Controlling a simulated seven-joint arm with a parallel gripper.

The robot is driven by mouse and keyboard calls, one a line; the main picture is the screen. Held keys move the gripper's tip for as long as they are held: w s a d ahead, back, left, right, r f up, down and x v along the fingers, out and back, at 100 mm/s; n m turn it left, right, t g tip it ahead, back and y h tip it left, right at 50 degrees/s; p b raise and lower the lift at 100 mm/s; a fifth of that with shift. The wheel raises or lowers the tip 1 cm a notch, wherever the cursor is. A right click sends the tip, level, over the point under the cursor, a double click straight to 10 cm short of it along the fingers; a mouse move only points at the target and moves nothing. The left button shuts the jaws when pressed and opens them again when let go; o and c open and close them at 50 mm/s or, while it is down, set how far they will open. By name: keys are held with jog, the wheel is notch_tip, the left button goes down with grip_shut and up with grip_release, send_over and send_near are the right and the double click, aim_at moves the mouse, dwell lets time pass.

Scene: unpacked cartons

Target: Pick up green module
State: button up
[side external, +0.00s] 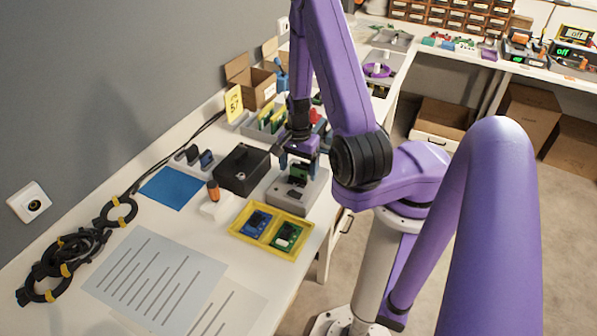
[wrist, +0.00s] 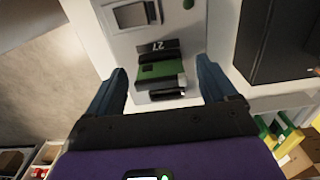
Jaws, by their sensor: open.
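A green module (wrist: 161,72) with a black part sits upright in a grey station (wrist: 117,45) marked "27" in the wrist view. In the side external view the green module (side external: 301,170) shows just under my gripper, partly hidden by it, on the grey station (side external: 306,200). My gripper (wrist: 165,88) is open. Its two blue fingers stand on either side of the green module, apart from it in the picture. In the side external view my gripper (side external: 298,163) is right above the station. I cannot tell how far the fingertips are above the module's base.
A black box (side external: 243,168) stands close to the station's left. A yellow tray (side external: 236,232) with a blue board (side external: 257,221) and a green board (side external: 286,237) lies in front. A grey rack (side external: 255,128) with green and yellow cards stands behind.

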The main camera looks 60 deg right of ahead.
jog(key=c, duration=1.4)
jog(key=shift+r, duration=0.1)
jog(key=shift+r, duration=0.35)
jog(key=shift+s+a+r, duration=0.8)
jog(key=shift+s+r, duration=1.2)
jog(key=shift+s, duration=0.2)
jog(key=shift+s+a+r, duration=0.75)
jog(key=shift+s+r, duration=1.3)
jog(key=shift+s, duration=0.15)
jog(key=shift+s+a+r, duration=0.8)
jog(key=shift+s+r, duration=1.2)
jog(key=shift+s, duration=0.2)
